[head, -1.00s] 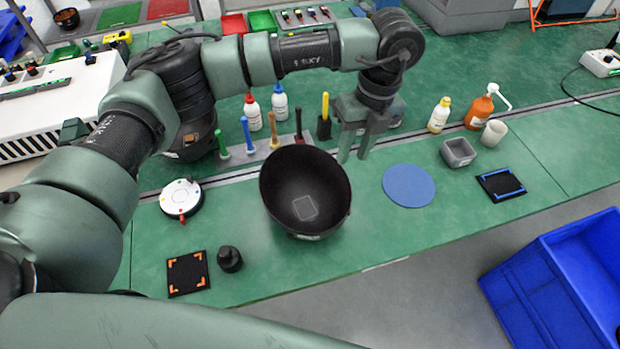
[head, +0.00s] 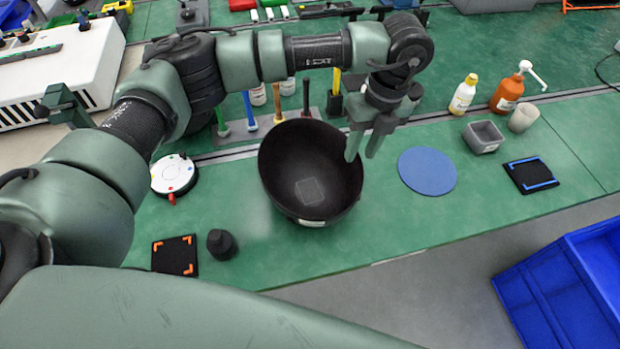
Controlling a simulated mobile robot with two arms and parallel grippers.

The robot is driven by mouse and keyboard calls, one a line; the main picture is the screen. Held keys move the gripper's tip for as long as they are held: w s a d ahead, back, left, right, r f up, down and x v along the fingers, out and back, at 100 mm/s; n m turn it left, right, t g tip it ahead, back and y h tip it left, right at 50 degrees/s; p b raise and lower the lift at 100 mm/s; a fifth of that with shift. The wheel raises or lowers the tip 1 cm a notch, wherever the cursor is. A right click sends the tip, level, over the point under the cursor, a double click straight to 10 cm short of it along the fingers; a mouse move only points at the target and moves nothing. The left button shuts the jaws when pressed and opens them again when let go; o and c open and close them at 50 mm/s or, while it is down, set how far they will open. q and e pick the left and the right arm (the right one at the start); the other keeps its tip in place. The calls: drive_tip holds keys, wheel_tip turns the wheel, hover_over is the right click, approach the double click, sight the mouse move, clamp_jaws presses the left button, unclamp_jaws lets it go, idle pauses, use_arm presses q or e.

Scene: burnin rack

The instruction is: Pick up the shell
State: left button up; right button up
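The shell (head: 312,185) is a large black bowl shape, open side up and tilted, on the green bench in the middle of the head view. A small grey square shows on its inside and a pale label on its near outer side. My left gripper (head: 361,155) points down at the shell's right rim. Its two fingers are apart, one overlapping the rim and the other just to the right of it. I cannot tell whether either finger touches the shell. My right gripper is not in view.
A blue disc (head: 427,171) lies right of the shell, with a grey bin (head: 483,137) and bottles beyond. Upright coloured tools stand behind the shell. A black knob-like piece (head: 221,243) and an orange-cornered pad (head: 175,256) lie front left. A blue crate (head: 575,283) stands lower right.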

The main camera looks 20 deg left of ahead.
sight(348, 173)
use_arm(q)
drive_tip(key=f+p, duration=0.1)
drive_tip(key=f, duration=0.1)
drive_tip(key=a+f, duration=0.1)
drive_tip(key=f, duration=0.1)
drive_tip(key=shift+a+f+p, duration=0.15)
drive_tip(key=shift+f+p, duration=0.1)
drive_tip(key=shift+p, duration=0.15)
drive_tip(key=shift+f, duration=0.55)
clamp_jaws()
idle(0.6)
